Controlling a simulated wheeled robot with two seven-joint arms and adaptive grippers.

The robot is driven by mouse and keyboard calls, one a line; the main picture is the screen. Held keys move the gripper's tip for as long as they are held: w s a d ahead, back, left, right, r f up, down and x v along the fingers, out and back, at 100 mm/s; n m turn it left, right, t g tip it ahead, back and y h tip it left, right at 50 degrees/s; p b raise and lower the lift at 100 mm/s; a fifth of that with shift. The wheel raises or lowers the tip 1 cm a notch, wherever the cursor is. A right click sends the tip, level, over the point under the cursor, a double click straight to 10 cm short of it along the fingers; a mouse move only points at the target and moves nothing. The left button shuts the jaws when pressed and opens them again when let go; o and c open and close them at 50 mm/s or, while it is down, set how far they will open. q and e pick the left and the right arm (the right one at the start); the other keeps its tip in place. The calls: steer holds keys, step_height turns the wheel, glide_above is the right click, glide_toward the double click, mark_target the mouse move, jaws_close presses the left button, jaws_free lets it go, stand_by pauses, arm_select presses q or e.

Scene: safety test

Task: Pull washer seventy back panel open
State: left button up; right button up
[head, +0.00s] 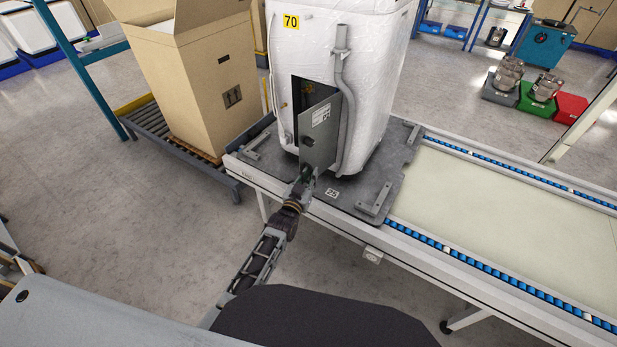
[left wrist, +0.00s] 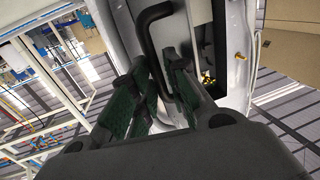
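The white washer (head: 318,45) with a yellow 70 label stands upright on a dark grey pallet. Its small grey back panel (head: 320,130) is swung partly outward, with a white label on its face. The dark opening (head: 301,95) behind it shows, and in the left wrist view the opening (left wrist: 206,45) has brass fittings. My left gripper (head: 306,174) is at the panel's lower free corner. My right gripper is not in view.
A grey hose (head: 346,110) runs down the washer, right of the panel. The pallet (head: 345,190) rests on a conveyor (head: 500,210) that extends right. A large open cardboard box (head: 190,75) stands left of the washer.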

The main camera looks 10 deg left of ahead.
arm_select(q)
steer(key=shift+o, duration=1.1)
steer(key=shift+w+d+r, duration=0.1)
steer(key=shift+w+r, duration=0.1)
steer(key=shift+w, duration=0.05)
steer(key=shift+s+f, duration=0.1)
steer(key=s+a, duration=0.2)
steer(key=s, duration=1)
steer(key=shift+f, duration=0.15)
steer(key=shift+a+f, duration=0.1)
